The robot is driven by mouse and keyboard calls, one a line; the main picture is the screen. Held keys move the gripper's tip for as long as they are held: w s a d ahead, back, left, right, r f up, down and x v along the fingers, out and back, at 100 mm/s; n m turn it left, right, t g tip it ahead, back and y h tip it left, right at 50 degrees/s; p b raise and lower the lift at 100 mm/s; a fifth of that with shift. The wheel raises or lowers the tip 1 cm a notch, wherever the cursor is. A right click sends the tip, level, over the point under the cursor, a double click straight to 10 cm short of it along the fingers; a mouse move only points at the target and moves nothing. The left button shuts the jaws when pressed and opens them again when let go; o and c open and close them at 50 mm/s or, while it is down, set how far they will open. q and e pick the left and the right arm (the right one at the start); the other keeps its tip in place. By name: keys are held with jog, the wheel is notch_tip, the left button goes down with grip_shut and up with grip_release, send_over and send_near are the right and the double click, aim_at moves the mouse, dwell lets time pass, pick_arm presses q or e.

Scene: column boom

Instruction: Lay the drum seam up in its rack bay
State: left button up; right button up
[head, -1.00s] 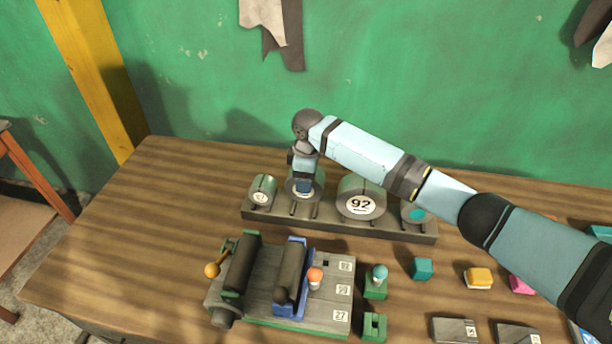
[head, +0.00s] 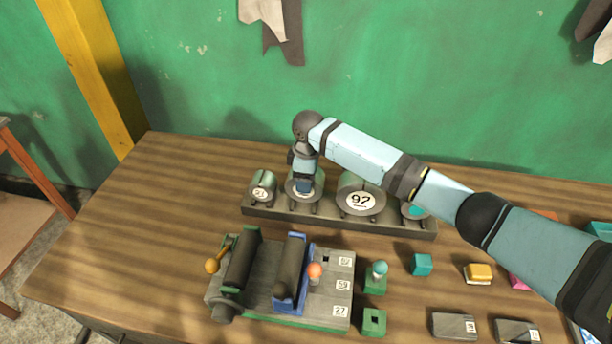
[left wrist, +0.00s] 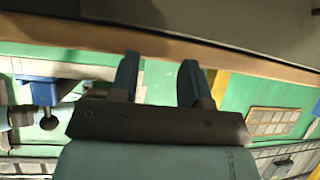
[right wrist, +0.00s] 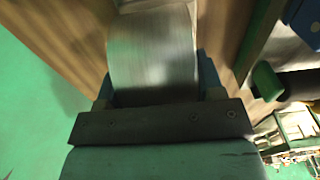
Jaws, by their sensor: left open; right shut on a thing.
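A grey-green drum (head: 292,188) with a white label on its end sits in the second bay from the left of the long rack (head: 330,222). My right gripper (head: 304,187) reaches down from above and is shut on this drum, hiding much of it in the head view. In the right wrist view the drum's curved side (right wrist: 152,60) fills the space between the fingers. I cannot make out its seam. My left gripper (left wrist: 158,80) shows only in the left wrist view, open and empty, below a table edge.
Drums beside it in the rack are a small one (head: 262,187) on the left, a large one marked 92 (head: 360,195), and a partly hidden one (head: 414,210). A roller fixture (head: 280,280) stands in front. Small blocks lie on the right; the table's left side is clear.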

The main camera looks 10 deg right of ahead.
jog(key=shift+f, duration=0.2)
jog(key=shift+f, duration=0.7)
jog(key=o, duration=1.2)
jog(key=shift+c, duration=0.2)
jog(key=shift+r, duration=0.1)
jog(key=r, duration=0.7)
jog(key=r+b, duration=0.1)
jog(key=r, duration=0.5)
jog(key=shift+s+d+r, duration=0.1)
jog(key=shift+d+r, duration=0.1)
jog(key=shift+r, duration=0.15)
